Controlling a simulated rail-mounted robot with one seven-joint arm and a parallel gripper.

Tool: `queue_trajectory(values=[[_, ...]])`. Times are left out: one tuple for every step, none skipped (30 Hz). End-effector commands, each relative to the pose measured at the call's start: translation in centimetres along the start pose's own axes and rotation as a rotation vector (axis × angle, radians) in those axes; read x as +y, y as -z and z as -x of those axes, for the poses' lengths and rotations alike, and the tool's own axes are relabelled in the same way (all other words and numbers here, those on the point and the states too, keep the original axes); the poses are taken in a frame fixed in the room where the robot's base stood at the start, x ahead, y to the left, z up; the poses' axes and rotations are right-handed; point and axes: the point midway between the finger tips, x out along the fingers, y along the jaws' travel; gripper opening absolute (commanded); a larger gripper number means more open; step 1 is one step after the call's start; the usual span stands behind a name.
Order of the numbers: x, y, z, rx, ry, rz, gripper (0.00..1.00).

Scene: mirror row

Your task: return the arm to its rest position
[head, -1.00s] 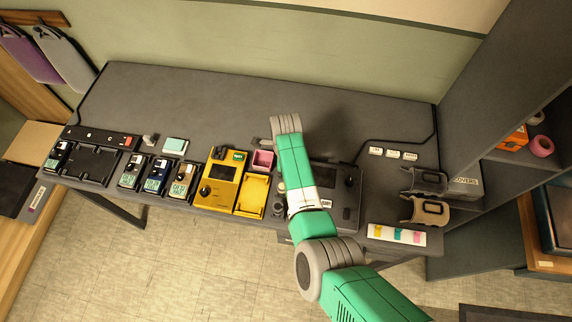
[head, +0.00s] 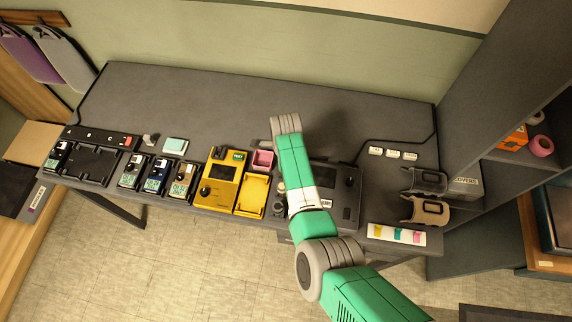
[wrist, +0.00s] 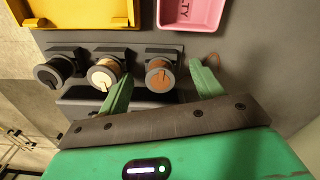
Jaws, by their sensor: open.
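My green arm reaches over the front edge of the dark workbench (head: 230,95) in the head view. Its grey wrist end is above the bench, right of the pink tray (head: 263,160). Several round capped pieces in dark holders lie just beyond the fingertips: a black one (wrist: 53,71), a cream one (wrist: 103,74) and a brown one (wrist: 160,76). The fingers look apart from them, though the exact gap is hard to tell. In the head view the arm hides the gripper.
A yellow device (head: 220,178) and a yellow tray (head: 252,196) stand left of my arm. A dark device (head: 346,196) is close on its right. Two cradles (head: 426,210) stand near the right shelf. The back of the bench is clear.

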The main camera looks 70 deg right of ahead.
Motion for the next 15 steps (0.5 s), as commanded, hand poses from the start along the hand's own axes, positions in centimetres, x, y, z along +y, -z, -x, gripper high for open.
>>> queue_trajectory(values=[[0.01, 0.08, 0.07, 0.001, -0.001, 0.089, 0.66], [0.02, 0.08, 0.08, 0.001, -0.001, 0.159, 0.66], [0.01, 0.08, 0.09, 0.0, -0.001, 0.253, 0.66], [0.01, 0.1, 0.09, 0.0, -0.001, 0.322, 0.66], [0.01, 0.1, 0.09, 0.001, -0.001, 0.391, 0.66], [0.02, 0.09, 0.08, 0.001, -0.001, 0.484, 0.66], [0.02, 0.07, 0.08, 0.0, -0.001, 0.553, 0.66], [0.01, 0.07, 0.08, 0.0, -0.001, 0.621, 0.66], [0.0, 0.1, 0.08, 0.0, -0.001, 0.713, 0.66], [0.0, 0.1, 0.08, 0.001, -0.001, 0.782, 0.66], [0.0, 0.09, 0.08, 0.001, -0.001, 0.851, 0.66], [-0.01, 0.07, 0.09, 0.0, 0.0, 0.943, 0.66], [-0.01, 0.07, 0.09, 0.0, 0.0, 1.012, 0.66], [-0.02, 0.11, 0.09, 0.0, 0.0, 1.08, 0.66], [-0.02, 0.1, 0.09, 0.001, 0.0, 1.172, 0.66]])
